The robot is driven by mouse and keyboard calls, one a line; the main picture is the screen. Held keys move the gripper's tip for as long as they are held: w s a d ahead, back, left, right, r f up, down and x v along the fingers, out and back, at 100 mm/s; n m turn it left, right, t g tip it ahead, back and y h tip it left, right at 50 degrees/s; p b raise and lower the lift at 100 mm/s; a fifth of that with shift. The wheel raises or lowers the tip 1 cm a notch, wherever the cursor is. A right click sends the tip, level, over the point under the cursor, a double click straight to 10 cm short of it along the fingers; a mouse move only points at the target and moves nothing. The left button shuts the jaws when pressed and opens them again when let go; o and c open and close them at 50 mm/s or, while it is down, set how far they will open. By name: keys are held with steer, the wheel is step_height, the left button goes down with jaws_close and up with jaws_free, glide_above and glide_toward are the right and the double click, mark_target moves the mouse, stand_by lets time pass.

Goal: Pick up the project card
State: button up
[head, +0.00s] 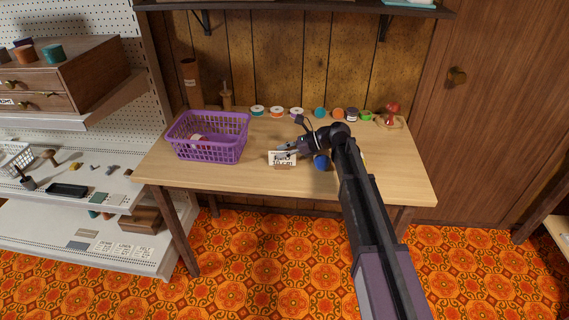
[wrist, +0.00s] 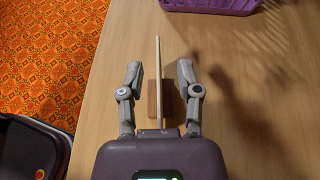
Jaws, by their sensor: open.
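The project card (head: 283,158) is a small white card with dark print, standing upright on the wooden table in the head view. In the wrist view the card (wrist: 158,75) shows edge-on as a thin pale strip, with a small brown block (wrist: 153,100) at its base. My gripper (head: 292,148) is at the card. In the wrist view its two fingers (wrist: 159,72) are open, one on each side of the card, with a gap visible on both sides. The printed face is too small to read fully.
A purple basket (head: 208,152) stands on the table (head: 240,178) left of the card. Several thread spools (head: 297,112) line the back, and a red item sits on a small wooden tray (head: 391,122) at back right. The table's front is clear.

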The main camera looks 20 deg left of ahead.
jaws_close()
steer(key=shift+r, duration=0.1)
stand_by(0.4)
step_height(320, 180, up, 3)
steer(key=p, duration=0.3)
steer(key=shift+r, duration=0.1)
steer(key=s+a+r+p, duration=0.1)
steer(key=s+p, duration=0.1)
steer(key=s, duration=1.4)
steer(key=shift+a+r, duration=0.3)
steer(key=shift+a, duration=0.05)
